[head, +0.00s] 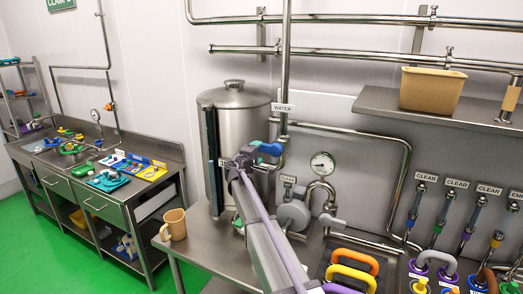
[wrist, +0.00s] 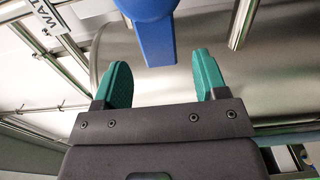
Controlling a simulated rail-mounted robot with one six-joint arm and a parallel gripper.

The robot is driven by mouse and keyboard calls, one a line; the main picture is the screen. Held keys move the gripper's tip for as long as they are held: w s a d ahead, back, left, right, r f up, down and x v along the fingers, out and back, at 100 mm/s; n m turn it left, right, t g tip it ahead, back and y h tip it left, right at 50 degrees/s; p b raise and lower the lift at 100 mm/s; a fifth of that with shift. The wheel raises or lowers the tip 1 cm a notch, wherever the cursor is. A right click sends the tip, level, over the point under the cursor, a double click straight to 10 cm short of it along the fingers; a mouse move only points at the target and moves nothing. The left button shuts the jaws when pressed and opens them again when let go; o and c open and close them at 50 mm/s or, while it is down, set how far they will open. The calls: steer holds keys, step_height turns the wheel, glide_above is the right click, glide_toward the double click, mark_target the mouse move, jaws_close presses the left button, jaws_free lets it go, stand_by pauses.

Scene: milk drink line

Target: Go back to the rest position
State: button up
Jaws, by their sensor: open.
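My gripper (wrist: 161,80) is open, with its two green fingers apart and nothing held between them. A blue valve handle (wrist: 156,40) hangs in front of the fingers in the wrist view, its lower end near the gap between the fingertips. In the head view the handle (head: 270,148) is by the WATER pipe, close to the end of my arm. My gripper (head: 246,158) is partly hidden there by the arm. I cannot tell whether a finger touches the handle.
A steel tank (head: 233,115) stands behind the arm. A tan mug (head: 174,224) is on the counter's left edge. Pipes, a gauge (head: 322,164) and a pump (head: 294,214) are to the right. Colored hose handles (head: 355,262) fill the lower right. A tan bin (head: 432,90) sits on the shelf.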

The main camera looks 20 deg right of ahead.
steer(key=v, duration=0.5)
steer(key=shift+s+a, duration=0.2)
steer(key=shift+s, duration=0.1)
steer(key=s+f+m+g+y+b, duration=0.15)
steer(key=s+f+m+g, duration=0.25)
steer(key=s+f, duration=0.45)
steer(key=s+f+m+g+y, duration=0.3)
steer(key=s+f+g, duration=0.2)
steer(key=s, duration=0.7)
steer(key=s+a+f+m+g+y+b, duration=0.1)
steer(key=s+a+f+y, duration=0.3)
steer(key=s, duration=0.8)
steer(key=s+a+f+m+g+y+b, duration=0.1)
steer(key=s+a+f+g+y+b, duration=0.2)
steer(key=s, duration=0.9)
step_height(320, 180, down, 4)
steer(key=shift+a+r+y+b, duration=0.2)
steer(key=shift+a+y+b, duration=0.2)
steer(key=shift+y+b, duration=0.25)
